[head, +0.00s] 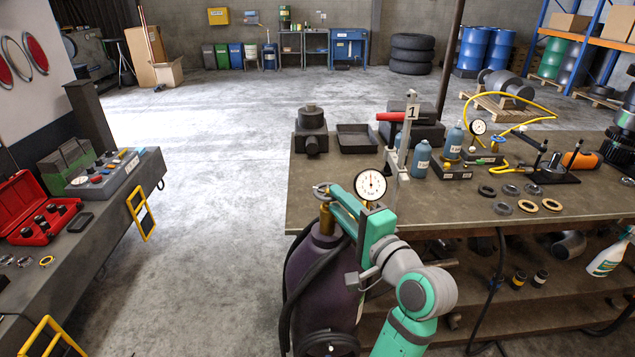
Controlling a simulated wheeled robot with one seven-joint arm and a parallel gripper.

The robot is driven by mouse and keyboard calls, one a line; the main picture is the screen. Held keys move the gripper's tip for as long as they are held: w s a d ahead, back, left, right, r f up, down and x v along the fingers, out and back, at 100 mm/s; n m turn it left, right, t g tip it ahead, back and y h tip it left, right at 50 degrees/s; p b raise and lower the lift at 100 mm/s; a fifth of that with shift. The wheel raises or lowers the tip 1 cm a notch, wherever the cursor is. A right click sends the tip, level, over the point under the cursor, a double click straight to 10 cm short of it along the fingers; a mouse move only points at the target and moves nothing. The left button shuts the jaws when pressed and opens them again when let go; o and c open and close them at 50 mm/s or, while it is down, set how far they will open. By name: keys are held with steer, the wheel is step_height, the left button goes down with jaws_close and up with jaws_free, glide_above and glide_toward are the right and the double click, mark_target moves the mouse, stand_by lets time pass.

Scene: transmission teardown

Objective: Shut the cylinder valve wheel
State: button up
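A dark purple gas cylinder (318,275) stands upright on the floor at the front left corner of the workbench. Its brass valve (326,220) is at the top, with a small grey valve wheel (321,189) above it. A round white dial gauge (370,185) shows just right of the wheel. My mint-green and grey arm comes up from the bottom, and my gripper (333,194) reaches left to the wheel. The fingertips are at or very near the wheel's right side. They are too small and overlapped to tell whether they touch it or are open or shut.
The workbench (335,195) to the right holds bottles, rings, a vise-like block and a yellow hose (520,100). A black hose hangs around the cylinder. A left bench (95,225) carries a red socket case (35,210). The floor between the benches is clear.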

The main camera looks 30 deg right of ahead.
mark_target(322, 184)
steer(key=w, duration=0.5)
steer(key=w+d, duration=0.1)
steer(key=w, duration=0.1)
steer(key=shift+w, duration=1.05)
steer(key=shift+c, duration=0.9)
jaws_close()
